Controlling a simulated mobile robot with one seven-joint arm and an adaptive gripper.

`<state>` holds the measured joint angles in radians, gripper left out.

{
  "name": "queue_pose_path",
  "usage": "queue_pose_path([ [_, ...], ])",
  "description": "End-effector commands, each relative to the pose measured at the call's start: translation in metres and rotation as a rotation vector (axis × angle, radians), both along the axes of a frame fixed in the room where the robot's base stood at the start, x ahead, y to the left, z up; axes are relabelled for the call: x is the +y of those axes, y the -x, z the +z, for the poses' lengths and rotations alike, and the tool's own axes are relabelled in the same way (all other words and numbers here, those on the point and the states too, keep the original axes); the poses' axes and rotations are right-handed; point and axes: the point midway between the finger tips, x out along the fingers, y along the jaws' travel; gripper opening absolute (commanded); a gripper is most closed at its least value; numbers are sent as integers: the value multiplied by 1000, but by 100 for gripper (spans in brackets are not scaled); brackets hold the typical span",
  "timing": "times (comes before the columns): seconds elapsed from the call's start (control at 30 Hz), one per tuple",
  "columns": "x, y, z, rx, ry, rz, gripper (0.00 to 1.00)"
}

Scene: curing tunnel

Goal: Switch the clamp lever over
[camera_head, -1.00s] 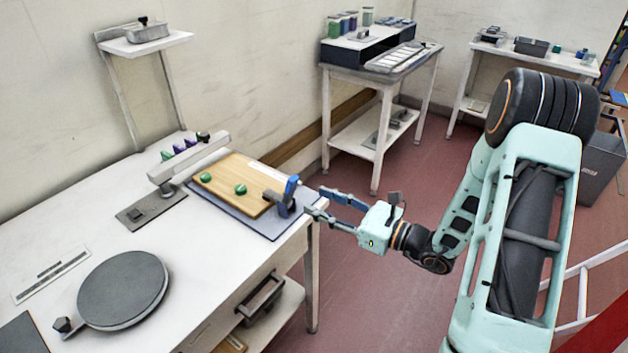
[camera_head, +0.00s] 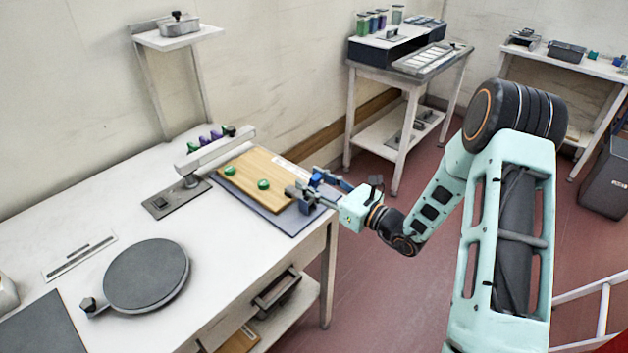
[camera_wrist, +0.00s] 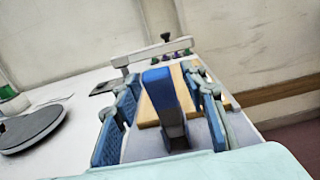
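The clamp lever has a blue handle (camera_head: 317,180) and sits at the right end of a wooden board (camera_head: 250,188). In the wrist view the blue handle (camera_wrist: 158,80) stands up on a dark grey clamp body (camera_wrist: 173,126). My gripper (camera_head: 312,190) is at the lever, with one finger on each side of it. In the wrist view my gripper (camera_wrist: 165,115) is open, with gaps between the blue finger pads and the handle. In the head view the fingers partly hide the clamp.
The board lies on a grey-blue plate (camera_head: 294,224) at the table's (camera_head: 75,225) right edge. A round grey plate (camera_head: 146,275) lies front left. A shelf (camera_head: 178,38) stands behind.

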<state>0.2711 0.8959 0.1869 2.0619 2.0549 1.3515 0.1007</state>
Motion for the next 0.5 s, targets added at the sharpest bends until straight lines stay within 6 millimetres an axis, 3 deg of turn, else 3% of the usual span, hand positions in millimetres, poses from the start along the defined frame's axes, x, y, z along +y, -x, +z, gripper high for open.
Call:
queue_pose_path([
  [0.2, 0, 0, 0, 0, 0, 0, 37],
  [0.5, 0, 0, 0, -1, 1, 0, 4],
])
